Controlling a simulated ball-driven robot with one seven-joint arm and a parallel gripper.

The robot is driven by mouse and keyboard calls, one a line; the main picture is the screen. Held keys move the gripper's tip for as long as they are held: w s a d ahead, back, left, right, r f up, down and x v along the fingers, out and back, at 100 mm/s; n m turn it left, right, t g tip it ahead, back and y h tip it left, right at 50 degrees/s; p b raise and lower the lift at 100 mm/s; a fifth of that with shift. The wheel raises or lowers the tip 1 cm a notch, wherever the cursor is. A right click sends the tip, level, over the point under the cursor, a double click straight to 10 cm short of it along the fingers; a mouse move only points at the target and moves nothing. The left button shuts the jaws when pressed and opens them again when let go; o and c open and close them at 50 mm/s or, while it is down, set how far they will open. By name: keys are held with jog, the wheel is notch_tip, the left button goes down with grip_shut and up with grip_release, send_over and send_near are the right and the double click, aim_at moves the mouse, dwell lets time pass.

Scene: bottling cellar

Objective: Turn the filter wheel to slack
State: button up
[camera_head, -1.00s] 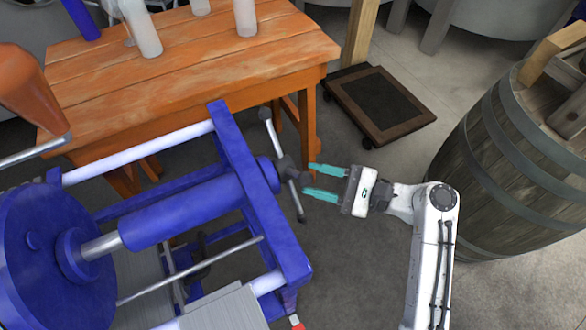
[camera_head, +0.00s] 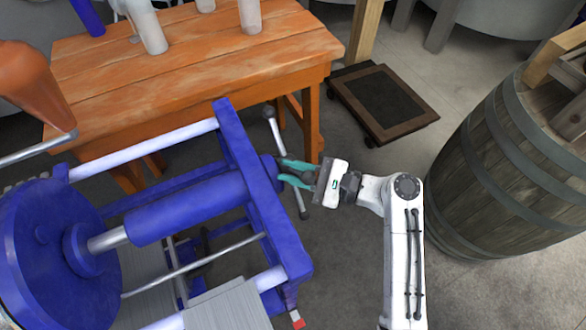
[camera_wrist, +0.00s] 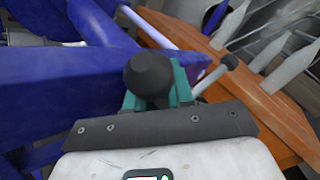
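The filter wheel is a grey crossbar (camera_head: 272,125) with ball ends and a dark hub, on the end of the blue filter press's (camera_head: 262,210) screw. The bar runs from upper left to lower right. My gripper (camera_head: 290,173) has its teal fingers on either side of the hub and looks closed on it. In the wrist view the dark round hub (camera_wrist: 150,75) fills the space between the fingers, and one bar end (camera_wrist: 229,62) shows at right. The fingertips are hidden there behind the hub.
A wooden table (camera_head: 200,60) with bottles stands behind the press. A low wheeled dolly (camera_head: 385,100) is on the floor behind my gripper. A large barrel (camera_head: 500,170) stands at right.

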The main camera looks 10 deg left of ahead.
grip_shut()
jog(key=shift+f, duration=0.15)
